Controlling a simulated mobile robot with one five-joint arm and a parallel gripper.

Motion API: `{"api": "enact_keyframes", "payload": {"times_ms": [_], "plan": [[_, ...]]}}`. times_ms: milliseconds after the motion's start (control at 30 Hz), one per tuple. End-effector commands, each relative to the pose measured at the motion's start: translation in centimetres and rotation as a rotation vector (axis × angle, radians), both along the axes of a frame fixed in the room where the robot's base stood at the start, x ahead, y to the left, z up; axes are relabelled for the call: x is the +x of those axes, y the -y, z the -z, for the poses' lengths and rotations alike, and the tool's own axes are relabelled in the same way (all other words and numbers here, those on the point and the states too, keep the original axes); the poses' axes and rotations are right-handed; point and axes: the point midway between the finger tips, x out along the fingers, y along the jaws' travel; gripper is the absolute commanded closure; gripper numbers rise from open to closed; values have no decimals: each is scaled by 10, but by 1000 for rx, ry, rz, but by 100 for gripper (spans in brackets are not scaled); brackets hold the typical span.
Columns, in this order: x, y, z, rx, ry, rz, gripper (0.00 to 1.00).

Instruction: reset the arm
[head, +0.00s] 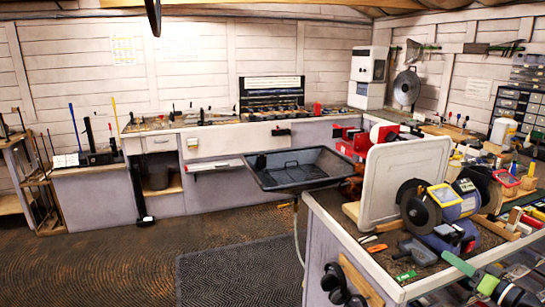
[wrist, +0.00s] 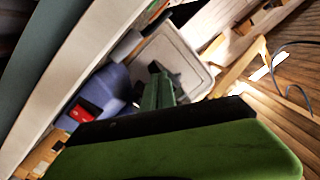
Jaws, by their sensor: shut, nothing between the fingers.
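My gripper (wrist: 156,78) shows in the wrist view as narrow dark green fingers beyond a black edge and a broad green body. The fingers are together, with nothing between them. In the head view, the green and black shape at the lower right appears to be my gripper (head: 450,260), its narrow end toward the cluttered bench. A pale rounded panel (head: 405,180) stands on that bench; it appears ahead of the fingers in the wrist view (wrist: 172,50). A blue machine with a red patch (wrist: 95,105) is left of the fingers. Contact with the bench cannot be told.
The right bench holds a grinder with dark wheels (head: 420,207) and small tools near its front edge. A black tray (head: 290,168) stands left of it. A long bench (head: 225,138) lines the back wall. The floor (head: 90,265) and dark mat (head: 240,275) are clear.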

Motion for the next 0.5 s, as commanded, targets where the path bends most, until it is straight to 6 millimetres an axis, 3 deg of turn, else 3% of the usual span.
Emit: {"api": "enact_keyframes", "payload": {"times_ms": [100,233,367,400,500], "plan": [[57,-87,-20,-2,-3,-162,100],[100,-195,-15,-59,-69,-347,100],[117,-307,7,-149,-207,-538,100],[117,-340,17,-182,-262,-595,100],[106,-415,45,-275,-430,-718,100]]}}
